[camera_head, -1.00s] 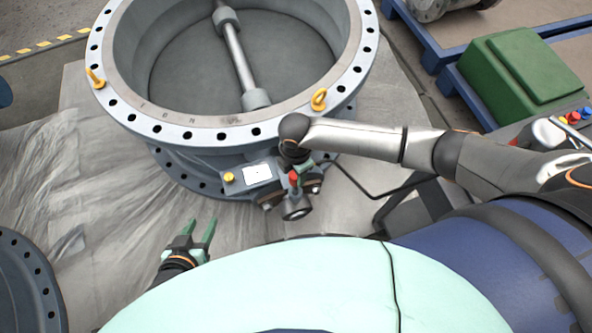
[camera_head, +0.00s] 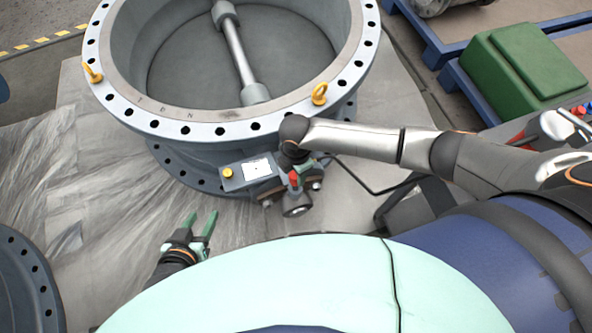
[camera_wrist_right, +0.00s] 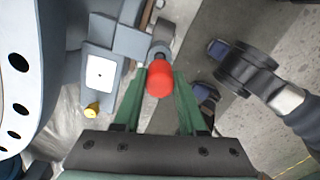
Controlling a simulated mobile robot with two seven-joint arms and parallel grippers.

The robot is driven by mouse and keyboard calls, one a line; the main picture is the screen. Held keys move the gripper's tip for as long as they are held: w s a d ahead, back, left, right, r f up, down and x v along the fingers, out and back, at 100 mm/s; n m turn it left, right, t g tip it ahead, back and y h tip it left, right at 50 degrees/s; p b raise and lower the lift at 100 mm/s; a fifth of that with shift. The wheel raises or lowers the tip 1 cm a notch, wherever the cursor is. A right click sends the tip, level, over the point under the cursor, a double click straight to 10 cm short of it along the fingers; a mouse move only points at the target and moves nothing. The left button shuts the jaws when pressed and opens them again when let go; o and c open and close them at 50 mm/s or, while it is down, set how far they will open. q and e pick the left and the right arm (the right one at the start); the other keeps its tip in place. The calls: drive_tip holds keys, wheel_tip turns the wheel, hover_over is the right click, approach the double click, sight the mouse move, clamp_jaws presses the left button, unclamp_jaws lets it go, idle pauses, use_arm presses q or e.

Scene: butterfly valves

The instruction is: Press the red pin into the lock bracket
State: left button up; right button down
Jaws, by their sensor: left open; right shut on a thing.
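The red pin (camera_wrist_right: 159,79) shows between the green fingers of my right gripper (camera_wrist_right: 159,88) in the right wrist view. The gripper is shut on it. In the head view the red pin (camera_head: 294,179) is a small red spot at the valve's front bracket area, just below my right wrist. Grey bracket parts (camera_wrist_right: 160,45) lie right behind the pin; whether the pin sits in the lock bracket cannot be told. My left gripper (camera_head: 200,222) is open and empty above the floor sheet at lower left.
The large grey butterfly valve (camera_head: 190,132) with yellow lifting eyes fills the upper left. A white label plate (camera_head: 256,169) and yellow knob (camera_head: 227,172) sit beside the bracket. A green box (camera_head: 525,65) on a blue-framed pallet stands at upper right. A dark flange (camera_head: 25,285) lies lower left.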

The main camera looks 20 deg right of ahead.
drive_tip(key=shift+f+b, duration=0.3)
drive_tip(key=shift+f, duration=0.25)
drive_tip(key=shift+f+b, duration=0.6)
drive_tip(key=shift+f, duration=0.3)
drive_tip(key=shift+f+b, duration=0.3)
drive_tip(key=shift+f, duration=0.2)
drive_tip(key=shift+f+b, duration=0.5)
drive_tip(key=shift+f, duration=0.25)
unclamp_jaws()
drive_tip(key=shift+r, duration=0.15)
